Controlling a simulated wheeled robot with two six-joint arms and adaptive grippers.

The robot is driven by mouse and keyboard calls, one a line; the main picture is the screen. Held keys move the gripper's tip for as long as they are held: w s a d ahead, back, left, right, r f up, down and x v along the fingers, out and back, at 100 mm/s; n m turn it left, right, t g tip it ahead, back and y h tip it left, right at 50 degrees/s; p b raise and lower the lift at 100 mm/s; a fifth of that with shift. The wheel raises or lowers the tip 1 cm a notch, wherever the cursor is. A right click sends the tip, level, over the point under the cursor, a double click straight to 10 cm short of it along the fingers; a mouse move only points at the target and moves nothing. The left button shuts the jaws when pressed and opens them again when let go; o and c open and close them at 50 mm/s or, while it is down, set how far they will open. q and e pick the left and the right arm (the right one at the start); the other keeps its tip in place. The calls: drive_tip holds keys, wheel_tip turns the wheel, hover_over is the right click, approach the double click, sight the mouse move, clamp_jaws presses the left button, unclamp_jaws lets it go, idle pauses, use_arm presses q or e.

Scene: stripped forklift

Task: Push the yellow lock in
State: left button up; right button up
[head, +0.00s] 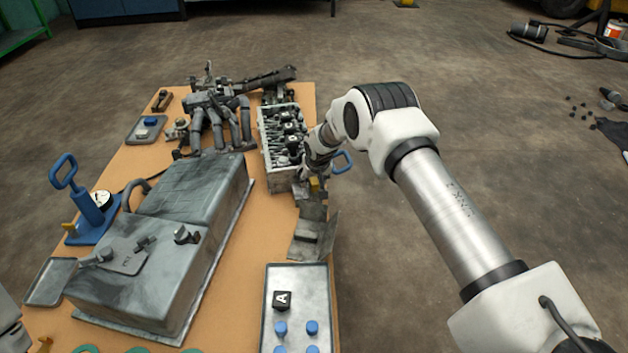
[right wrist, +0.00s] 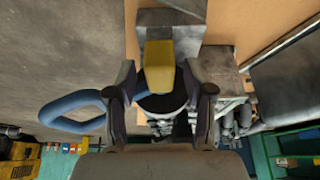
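The yellow lock (head: 314,184) is a small yellow block on a grey metal part at the right edge of the table. In the right wrist view the yellow lock (right wrist: 160,66) shows large between my fingers, with a gap on each side. My right gripper (head: 307,172) is beside the lock in the head view. In the right wrist view my right gripper (right wrist: 162,80) has its two dark fingers apart, holding nothing that I can see. Whether a fingertip touches the lock is unclear. My left gripper is out of view.
A blue loop handle (head: 342,161) stands just right of my gripper. An engine block (head: 280,140) is behind it. A grey tray (head: 290,330) with a black cube and blue pegs lies in front. A large grey tank (head: 160,250) is left.

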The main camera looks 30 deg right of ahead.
drive_tip(key=v, duration=1.2)
